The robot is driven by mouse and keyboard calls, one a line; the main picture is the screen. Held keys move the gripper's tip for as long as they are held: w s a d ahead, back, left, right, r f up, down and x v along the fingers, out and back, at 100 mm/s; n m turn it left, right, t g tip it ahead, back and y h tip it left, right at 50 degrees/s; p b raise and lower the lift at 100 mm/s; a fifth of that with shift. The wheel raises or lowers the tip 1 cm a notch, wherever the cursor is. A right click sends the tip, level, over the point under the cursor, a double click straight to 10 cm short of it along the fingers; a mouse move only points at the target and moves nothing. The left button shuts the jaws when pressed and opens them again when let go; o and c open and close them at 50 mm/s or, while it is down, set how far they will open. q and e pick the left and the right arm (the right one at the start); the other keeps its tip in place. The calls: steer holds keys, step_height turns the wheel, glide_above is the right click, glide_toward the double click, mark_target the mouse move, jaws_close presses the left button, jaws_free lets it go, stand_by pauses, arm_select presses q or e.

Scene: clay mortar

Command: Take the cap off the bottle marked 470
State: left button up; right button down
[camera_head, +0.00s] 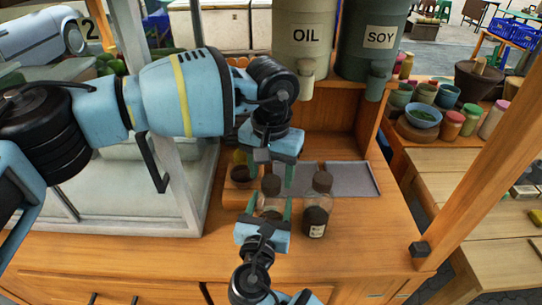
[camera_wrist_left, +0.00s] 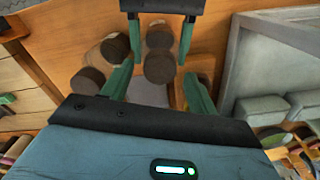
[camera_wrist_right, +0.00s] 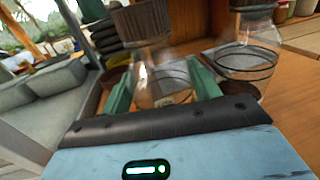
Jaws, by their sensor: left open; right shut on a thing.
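That bottle's cap (camera_head: 270,184) is still on and also shows in the left wrist view (camera_wrist_left: 160,67). My left gripper (camera_head: 272,172) points down just above this cap, open, with its fingers to either side. The right bottle (camera_head: 318,205) stands apart with its cap (camera_head: 322,181) on; it also shows in the right wrist view (camera_wrist_right: 245,60). Its label is too small to read; the held bottle's is mostly hidden.
A grey tray (camera_head: 350,180) lies behind the bottles. Containers marked OIL (camera_head: 305,38) and SOY (camera_head: 380,40) stand above it. A glass-sided case (camera_head: 130,205) is at the left, and a wooden post (camera_head: 480,150) at the right. The counter's front right is clear.

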arm_select(q)
steer(key=shift+f, duration=0.95)
steer(key=c, duration=1)
steer(key=shift+c, duration=0.2)
